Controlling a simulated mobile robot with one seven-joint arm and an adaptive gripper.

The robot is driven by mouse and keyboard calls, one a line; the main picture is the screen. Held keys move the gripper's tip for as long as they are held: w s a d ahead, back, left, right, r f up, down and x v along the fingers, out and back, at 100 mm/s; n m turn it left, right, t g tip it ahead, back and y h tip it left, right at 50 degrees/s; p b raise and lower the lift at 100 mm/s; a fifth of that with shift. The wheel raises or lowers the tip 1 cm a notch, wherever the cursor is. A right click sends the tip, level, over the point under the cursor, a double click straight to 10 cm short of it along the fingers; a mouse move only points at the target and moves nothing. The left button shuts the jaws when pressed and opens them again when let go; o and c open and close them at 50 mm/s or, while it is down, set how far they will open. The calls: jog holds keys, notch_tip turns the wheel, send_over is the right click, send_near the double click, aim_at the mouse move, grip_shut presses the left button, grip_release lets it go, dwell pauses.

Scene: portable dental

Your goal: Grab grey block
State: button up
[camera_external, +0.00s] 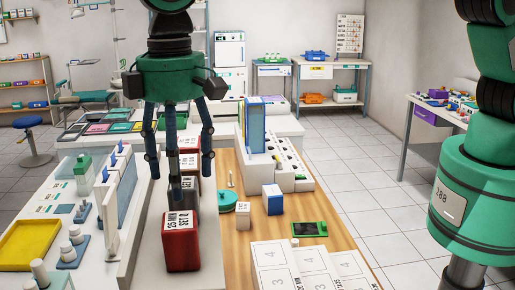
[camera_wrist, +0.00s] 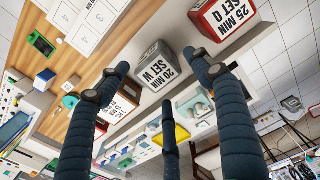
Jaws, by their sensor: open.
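The grey block (camera_wrist: 155,68), with a white top label reading "20 MIN SET W", sits in a row of labelled blocks in the wrist view. In the external view the grey block (camera_external: 190,196) is partly hidden by a finger of my gripper, behind the front red block (camera_external: 181,245). My gripper (camera_external: 180,172) points down over the row with its fingers spread and empty. In the wrist view my gripper (camera_wrist: 155,64) has one fingertip on each side of the grey block and a third finger below it in the picture. Whether any finger touches it I cannot tell.
The red block labelled "25 MIN SET Q" (camera_wrist: 222,22) stands beside the grey one, and another labelled block (camera_wrist: 120,104) is on its other side. A white upright rack (camera_external: 118,205) stands left of the row. A turquoise round item (camera_external: 228,201) lies to the right.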

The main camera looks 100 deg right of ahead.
jog(key=shift+f, duration=0.5)
jog(key=shift+f+p, duration=0.55)
jog(key=shift+f, duration=2.05)
jog(key=c, duration=1.3)
